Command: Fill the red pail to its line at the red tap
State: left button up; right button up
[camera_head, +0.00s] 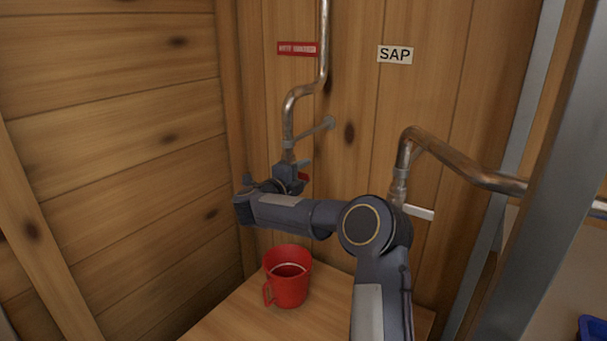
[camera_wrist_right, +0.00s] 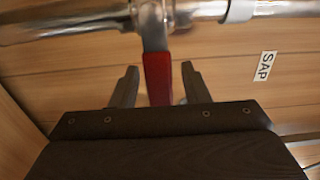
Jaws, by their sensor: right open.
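The red pail (camera_head: 288,290) stands upright on a wooden shelf below the red tap. A pale line runs around its inside; the inside looks darker below, and I cannot tell the liquid level. The tap's red lever (camera_head: 304,177) sits on the pipe above the pail, partly hidden by my arm. In the right wrist view the red lever (camera_wrist_right: 157,80) hangs between the two fingers of my right gripper (camera_wrist_right: 159,72), with gaps on both sides. My right gripper (camera_head: 283,186) is open at the tap in the head view. My left gripper is out of view.
A second bent pipe (camera_head: 465,167) with a pale lever is at the right, under a SAP sign (camera_head: 395,55). A red sign (camera_head: 297,48) is above the tap. The wooden shelf (camera_head: 235,318) has bare room around the pail. Metal posts stand at the right.

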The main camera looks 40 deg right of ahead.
jog(key=shift+w+d, duration=0.1)
jog(key=shift+d, duration=0.1)
jog(key=shift+c, duration=0.4)
grip_shut()
